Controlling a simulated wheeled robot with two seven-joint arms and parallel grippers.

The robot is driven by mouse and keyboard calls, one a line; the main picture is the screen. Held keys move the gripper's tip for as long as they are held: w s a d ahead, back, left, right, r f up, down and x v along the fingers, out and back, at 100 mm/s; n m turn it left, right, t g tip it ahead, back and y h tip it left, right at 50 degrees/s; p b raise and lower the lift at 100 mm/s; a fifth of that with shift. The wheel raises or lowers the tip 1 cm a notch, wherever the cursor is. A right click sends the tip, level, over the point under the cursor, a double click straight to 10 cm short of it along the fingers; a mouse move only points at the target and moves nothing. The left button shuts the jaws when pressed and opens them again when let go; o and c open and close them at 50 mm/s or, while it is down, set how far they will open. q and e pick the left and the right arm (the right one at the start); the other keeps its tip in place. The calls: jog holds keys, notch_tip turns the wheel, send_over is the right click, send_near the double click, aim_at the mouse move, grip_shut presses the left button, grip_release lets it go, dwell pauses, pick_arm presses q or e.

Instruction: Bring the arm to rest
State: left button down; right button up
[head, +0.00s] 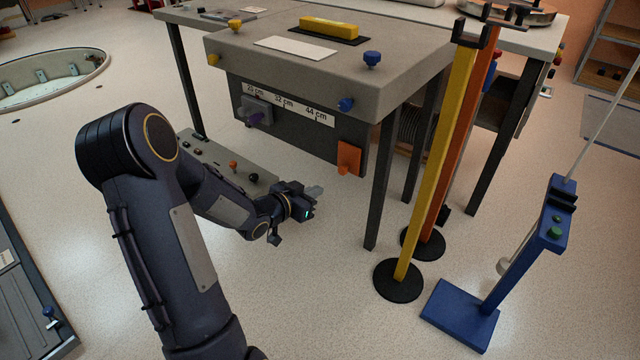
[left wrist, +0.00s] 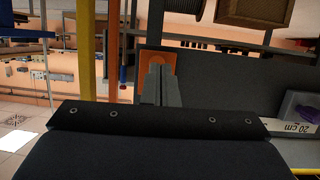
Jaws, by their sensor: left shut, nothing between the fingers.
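My left arm (head: 170,220) comes in from the lower left in the head view and bends down toward the table's front. Its left gripper (head: 314,191) is shut and empty, low in front of the gantry table (head: 290,60) and below its hanging panel. In the left wrist view the gripper's fingers (left wrist: 160,78) lie together, with an orange block (left wrist: 152,60) behind them. In the head view this orange block (head: 348,158) sits on the panel's lower right, apart from the gripper. My right gripper is not in view.
A yellow post (head: 436,160) and an orange post (head: 462,130) stand right of the gripper on black bases. A blue stand (head: 460,312) is farther right. A low grey box with knobs (head: 215,160) lies behind the forearm. Floor between arm and posts is clear.

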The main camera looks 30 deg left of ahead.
pick_arm(q)
jog(key=s+d+r+n+g+y+p, duration=0.1)
jog(key=s+d+r+n+g+y, duration=0.2)
jog(key=s+r, duration=0.65)
jog(key=s+d+r+g+h+p, duration=0.1)
jog(key=s+d+g+h, duration=0.2)
jog(key=s+d, duration=0.5)
jog(key=s+d+r+g+h+p, duration=0.1)
jog(key=s+d+g+h, duration=0.1)
jog(key=s+d, duration=0.6)
notch_tip(320, 180, up, 32)
jog(key=s+a+p, duration=0.2)
jog(key=p, duration=2.9)
jog(key=shift+a+r+g+p, duration=0.15)
jog(key=shift+a+g+p, duration=0.15)
jog(key=shift+a+p, duration=0.1)
jog(key=shift+s+a, duration=0.1)
jog(key=shift+s, duration=0.05)
